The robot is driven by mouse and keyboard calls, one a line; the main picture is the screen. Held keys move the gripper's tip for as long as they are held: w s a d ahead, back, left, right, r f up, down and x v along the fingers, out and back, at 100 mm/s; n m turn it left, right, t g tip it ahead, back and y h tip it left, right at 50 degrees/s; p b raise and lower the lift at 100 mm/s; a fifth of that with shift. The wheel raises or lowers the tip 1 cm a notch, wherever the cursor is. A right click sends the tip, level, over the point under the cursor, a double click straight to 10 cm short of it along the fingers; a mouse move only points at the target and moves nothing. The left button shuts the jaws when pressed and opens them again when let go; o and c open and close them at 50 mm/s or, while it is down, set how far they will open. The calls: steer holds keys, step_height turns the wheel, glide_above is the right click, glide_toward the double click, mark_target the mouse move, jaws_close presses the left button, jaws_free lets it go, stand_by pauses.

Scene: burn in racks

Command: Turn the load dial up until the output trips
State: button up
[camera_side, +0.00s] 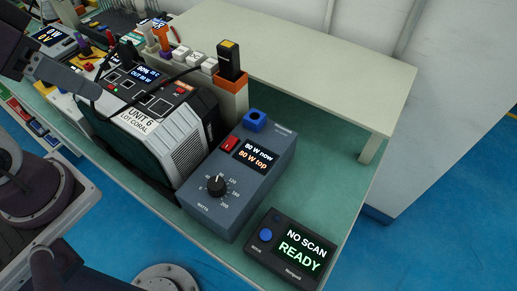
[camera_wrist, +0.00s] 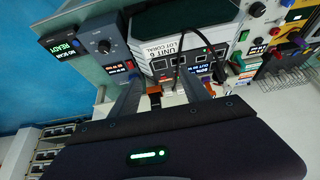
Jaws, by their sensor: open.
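The load box (camera_side: 240,185) is a blue-grey case on the green bench mat. Its black round dial (camera_side: 216,186) has a white watt scale, with the pointer near the upper marks. Its display (camera_side: 254,156) reads "80 W now" and "80 W top". In the wrist view the dial (camera_wrist: 104,46) is at upper left. My gripper (camera_wrist: 161,82) is open, its fingers apart, beside the power unit (camera_side: 150,125) and away from the dial. A small orange and black item (camera_wrist: 154,95) shows between the fingers; I cannot tell whether it touches them.
The power unit, labelled "UNIT 6 LOT CORAL", stands left of the load box; its screen (camera_side: 143,77) shows output 80 W. A red switch (camera_side: 229,145) and blue socket (camera_side: 255,121) top the load box. A scan reader (camera_side: 290,249) shows "NO SCAN READY". A black cable crosses the unit.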

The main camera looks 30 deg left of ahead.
steer(key=n+g+h, duration=0.3)
steer(key=n+g, duration=0.5)
steer(key=g, duration=0.1)
glide_toward(216, 183)
steer(key=x, duration=0.8)
steer(key=shift+s+d+f, duration=0.1)
steer(key=shift+f, duration=0.15)
